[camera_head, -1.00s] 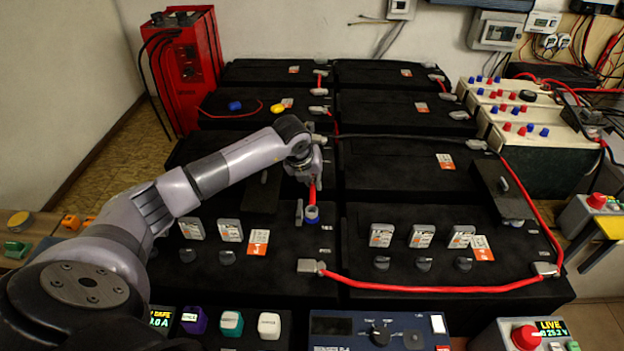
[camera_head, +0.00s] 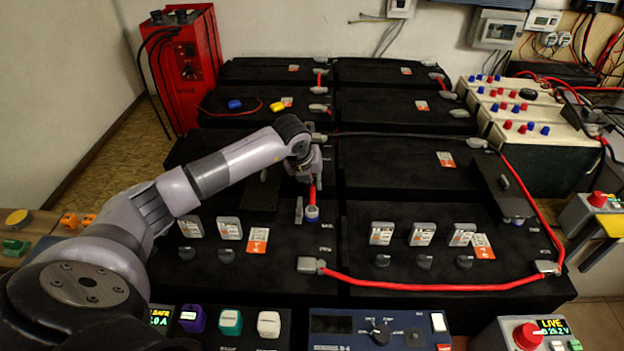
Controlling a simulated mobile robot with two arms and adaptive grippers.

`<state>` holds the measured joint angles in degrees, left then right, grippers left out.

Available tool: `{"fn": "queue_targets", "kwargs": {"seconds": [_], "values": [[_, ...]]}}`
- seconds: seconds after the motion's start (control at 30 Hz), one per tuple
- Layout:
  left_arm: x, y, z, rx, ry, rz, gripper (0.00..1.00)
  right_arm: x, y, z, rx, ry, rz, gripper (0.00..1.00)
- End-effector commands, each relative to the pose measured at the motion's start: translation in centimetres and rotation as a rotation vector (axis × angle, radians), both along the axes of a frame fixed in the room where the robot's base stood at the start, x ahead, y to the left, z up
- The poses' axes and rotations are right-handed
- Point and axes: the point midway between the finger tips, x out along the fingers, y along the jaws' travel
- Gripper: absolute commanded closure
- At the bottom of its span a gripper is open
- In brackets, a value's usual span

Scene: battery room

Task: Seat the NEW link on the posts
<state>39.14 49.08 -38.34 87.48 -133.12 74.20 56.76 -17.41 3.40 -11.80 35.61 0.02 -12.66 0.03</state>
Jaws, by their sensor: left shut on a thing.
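A grey clip-like piece (camera_head: 298,210) stands just left of the near end. My right gripper is not in view.
A long red cable (camera_head: 430,289) runs across the front of the right battery (camera_head: 520,275) between grey lugs. Grey-and-white caps and black knobs stand on both front batteries. A black upright plate (camera_head: 497,180) stands at right. A control panel (camera_head: 345,330) lies in front.

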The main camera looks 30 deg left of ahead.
Motion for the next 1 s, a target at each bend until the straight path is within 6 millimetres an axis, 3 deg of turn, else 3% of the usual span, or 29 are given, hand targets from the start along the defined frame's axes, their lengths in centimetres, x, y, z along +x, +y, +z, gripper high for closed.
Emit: {"fn": "queue_targets", "kwargs": {"seconds": [0.87, 0.9, 1.0], "values": [[0.04, 0.01, -0.44, 0.0, -0.001, 0.0, 1.0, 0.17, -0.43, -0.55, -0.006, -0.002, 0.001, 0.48], [0.04, 0.01, -0.44, 0.0, -0.001, 0.0, 0.87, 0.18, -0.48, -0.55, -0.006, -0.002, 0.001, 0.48], [0.03, 0.02, -0.45, 0.0, -0.001, 0.0, 0.81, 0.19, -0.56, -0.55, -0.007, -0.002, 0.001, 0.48]]}}
